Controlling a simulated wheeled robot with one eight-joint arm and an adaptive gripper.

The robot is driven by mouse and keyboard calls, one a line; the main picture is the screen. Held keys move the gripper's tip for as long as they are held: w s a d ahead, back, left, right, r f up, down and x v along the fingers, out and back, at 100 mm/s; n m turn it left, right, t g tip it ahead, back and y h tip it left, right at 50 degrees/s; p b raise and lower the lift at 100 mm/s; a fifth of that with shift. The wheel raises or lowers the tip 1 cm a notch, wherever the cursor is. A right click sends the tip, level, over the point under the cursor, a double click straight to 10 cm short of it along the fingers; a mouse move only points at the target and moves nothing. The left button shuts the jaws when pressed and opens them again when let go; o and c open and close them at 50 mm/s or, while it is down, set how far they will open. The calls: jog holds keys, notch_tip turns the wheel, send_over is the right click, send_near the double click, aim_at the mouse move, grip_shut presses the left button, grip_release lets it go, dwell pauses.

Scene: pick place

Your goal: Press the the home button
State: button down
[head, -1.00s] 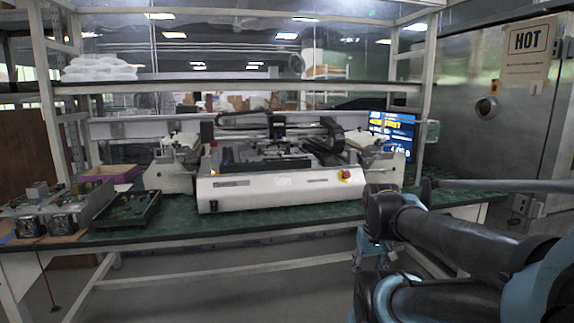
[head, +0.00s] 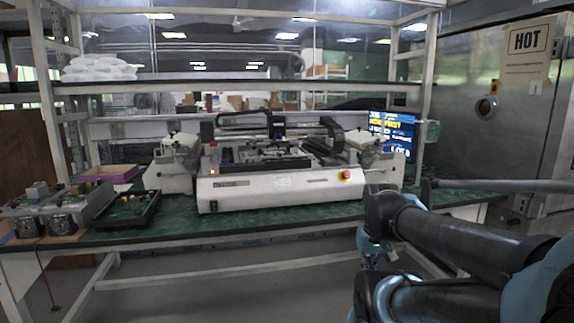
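A white benchtop machine (head: 270,192) stands on the green bench in the head view. A red round button (head: 345,175) on a yellow base sits at the right of its front face. A black switch (head: 213,205) is low at the left of that face, and a small orange light (head: 213,172) is at its upper left. I cannot tell any button marked home. A blue screen (head: 392,135) with yellow and white text stands behind the machine's right end. My arm's dark links reach in from the lower right, in front of the bench. I cannot make out my gripper's fingers.
A black tray with a green board (head: 128,210), grey metal units (head: 60,215) and a purple box (head: 108,173) are on the bench's left. A shelf frame (head: 428,95) rises around the machine. Bare green bench (head: 300,222) lies in front of it.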

jog(key=shift+s+r, duration=0.1)
dwell(0.4)
notch_tip(320, 180, up, 33)
jog(key=m+t+y, duration=0.3)
jog(key=m+t, duration=0.2)
jog(key=t, duration=0.1)
send_over(289, 160)
jog(key=shift+w+r, duration=0.15)
jog(key=shift+w, duration=0.3)
jog(key=shift+f, duration=4.4)
